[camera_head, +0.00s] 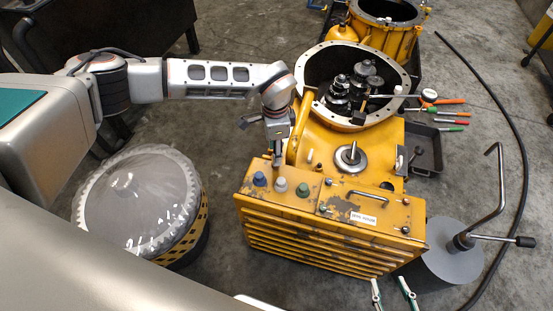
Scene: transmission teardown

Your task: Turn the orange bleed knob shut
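The yellow machine (320,240) stands at the centre. Its top panel carries a blue knob (259,179), a pale knob (281,184) and a green knob (302,189). A small reddish-orange fitting (328,182) is to their right; I cannot tell whether it is the orange bleed knob. My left gripper (277,162) points down just behind the blue and pale knobs; its finger gap is not clear, and contact cannot be judged. My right gripper (391,284) shows only as two green-and-white fingertips at the bottom edge, spread apart and empty, in front of the machine.
A round transmission housing (312,75) with dark gears rises behind the panel. A clear-covered drum (135,200) stands left. A grey cylinder (440,270) with a bent crank handle (490,203) stands right. A dark tray (427,150), hand tools and a black hose (518,140) lie right.

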